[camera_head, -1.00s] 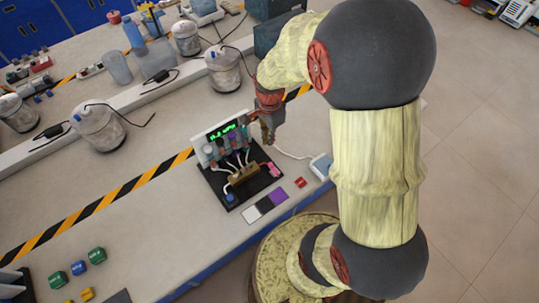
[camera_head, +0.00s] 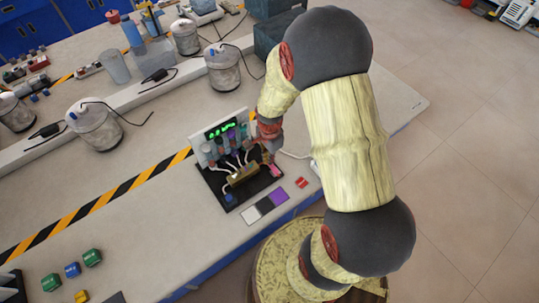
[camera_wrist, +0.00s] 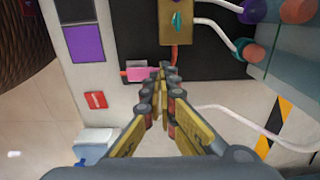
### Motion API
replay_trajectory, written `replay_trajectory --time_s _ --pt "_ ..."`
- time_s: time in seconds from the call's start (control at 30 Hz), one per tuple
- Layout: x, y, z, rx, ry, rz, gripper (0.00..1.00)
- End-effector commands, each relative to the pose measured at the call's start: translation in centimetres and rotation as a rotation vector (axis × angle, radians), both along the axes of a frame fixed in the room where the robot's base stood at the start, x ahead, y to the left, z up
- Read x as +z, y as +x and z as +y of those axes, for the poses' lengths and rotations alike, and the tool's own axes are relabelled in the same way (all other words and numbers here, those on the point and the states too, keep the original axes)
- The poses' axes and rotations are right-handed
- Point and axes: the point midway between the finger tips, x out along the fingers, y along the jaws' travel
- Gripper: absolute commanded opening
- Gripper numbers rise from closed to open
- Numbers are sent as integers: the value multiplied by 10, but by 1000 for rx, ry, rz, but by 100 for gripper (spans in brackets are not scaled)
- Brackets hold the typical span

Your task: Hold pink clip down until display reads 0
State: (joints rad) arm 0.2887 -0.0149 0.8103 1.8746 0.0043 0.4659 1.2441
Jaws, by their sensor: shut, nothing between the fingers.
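The pink clip (camera_wrist: 138,73) sits at the edge of a black board (camera_wrist: 205,62) in the wrist view; in the head view the clip (camera_head: 276,172) shows just below my gripper. My gripper (camera_wrist: 162,76) is shut and empty, its fingertips beside and partly over the clip. I cannot tell whether they touch it. In the head view my gripper (camera_head: 270,152) hangs over the board's right part. The display (camera_head: 220,129) glows green on a white panel at the board's back; its digits are too small to read surely.
A brass-coloured block (camera_head: 242,175) with white tubes stands on the board. White, black and purple patches (camera_head: 280,194) and a red tag (camera_head: 301,182) lie in front. A white box (camera_wrist: 97,140) and cable are near. Jars (camera_head: 222,68) stand behind.

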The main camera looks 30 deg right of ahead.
Motion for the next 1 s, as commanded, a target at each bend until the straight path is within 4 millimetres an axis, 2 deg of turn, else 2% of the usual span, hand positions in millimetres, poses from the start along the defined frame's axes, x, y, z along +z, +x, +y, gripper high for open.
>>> replay_trajectory --time_s 0.4,0.77,1.0 --pt "-1 1 0 1 1 7 0" --pt "-12 7 1 2 -3 165 0" --pt "-13 6 0 0 -4 166 0"
